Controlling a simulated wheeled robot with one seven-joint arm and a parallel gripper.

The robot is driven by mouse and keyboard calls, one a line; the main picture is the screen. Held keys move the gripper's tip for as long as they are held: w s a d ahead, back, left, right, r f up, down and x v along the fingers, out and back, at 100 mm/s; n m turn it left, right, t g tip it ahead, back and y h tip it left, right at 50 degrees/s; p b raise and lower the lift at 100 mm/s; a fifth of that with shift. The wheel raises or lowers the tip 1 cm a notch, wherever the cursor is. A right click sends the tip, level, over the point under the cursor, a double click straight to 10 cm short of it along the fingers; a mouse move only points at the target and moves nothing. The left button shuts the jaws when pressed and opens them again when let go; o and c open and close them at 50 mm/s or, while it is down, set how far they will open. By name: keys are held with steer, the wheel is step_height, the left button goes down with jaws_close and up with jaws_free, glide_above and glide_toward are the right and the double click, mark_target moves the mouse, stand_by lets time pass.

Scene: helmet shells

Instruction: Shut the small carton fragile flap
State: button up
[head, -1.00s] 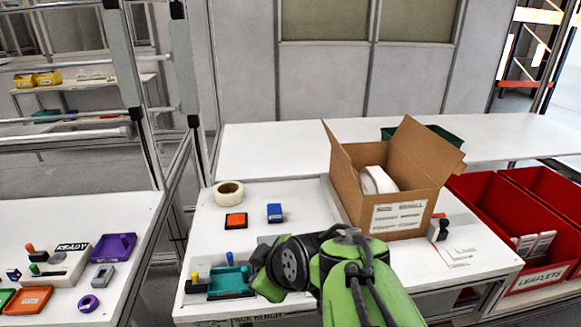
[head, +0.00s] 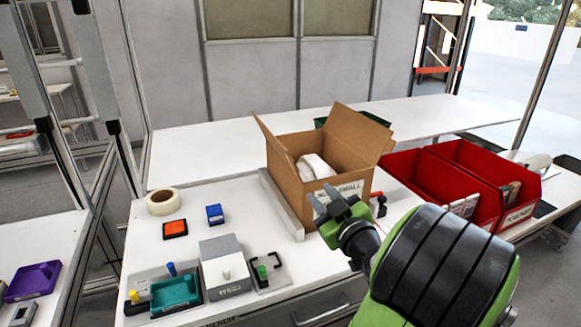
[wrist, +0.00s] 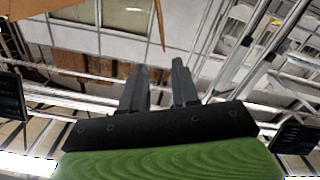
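Several flaps stand up: a left flap (head: 274,143), a tall back flap (head: 358,135) and a right flap (head: 386,143). No flap is marked legibly as fragile. White contents (head: 314,167) show inside. My gripper (head: 325,195) is in front of the label side and overlaps it in the head view; I cannot tell if it touches. In the wrist view its two fingers (wrist: 160,85) are apart with nothing between them. Brown cardboard (wrist: 40,7) shows at the top there.
Red bins (head: 420,190) stand right of the carton. A tape roll (head: 163,202), an orange pad (head: 175,229) and a blue block (head: 215,214) lie to the left. A grey device (head: 222,262) and a teal tray (head: 176,291) sit near the front edge. The back table has clear room.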

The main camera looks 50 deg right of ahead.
mark_target(295, 165)
steer(key=p+x, duration=0.3)
steer(key=x, duration=1.2)
steer(key=shift+r+p, duration=0.1)
steer(key=shift+p, duration=0.3)
jaws_close()
